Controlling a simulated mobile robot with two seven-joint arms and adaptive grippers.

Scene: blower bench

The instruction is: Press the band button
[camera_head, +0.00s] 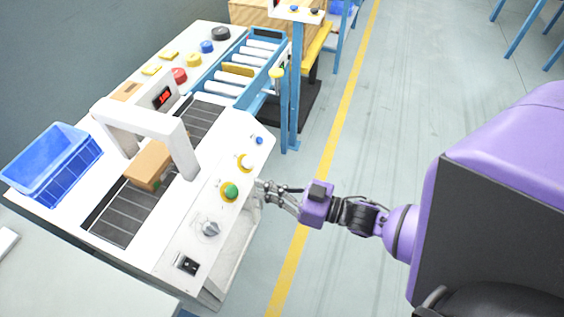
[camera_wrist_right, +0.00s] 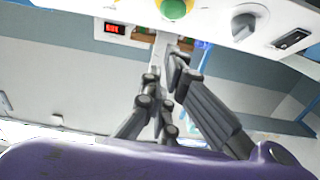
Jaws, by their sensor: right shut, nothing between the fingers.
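The machine's sloped white front panel (camera_head: 218,210) carries a green button (camera_head: 230,191) in a yellow ring, a white button (camera_head: 245,162) in a yellow ring, a small blue button (camera_head: 259,141), a grey knob (camera_head: 210,228) and a black switch (camera_head: 188,265). I cannot read a label naming the band button. My right gripper (camera_head: 264,190) is shut and empty, just right of the panel edge beside the green button, apart from it. In the right wrist view the fingertips (camera_wrist_right: 176,66) lie below the green button (camera_wrist_right: 174,8). My left gripper is not in view.
A dark conveyor band (camera_head: 120,220) carries a brown box (camera_head: 148,165) under a white arch (camera_head: 150,118). A blue crate (camera_head: 52,160) stands at left. A roller conveyor (camera_head: 240,70) and blue post (camera_head: 294,90) stand behind.

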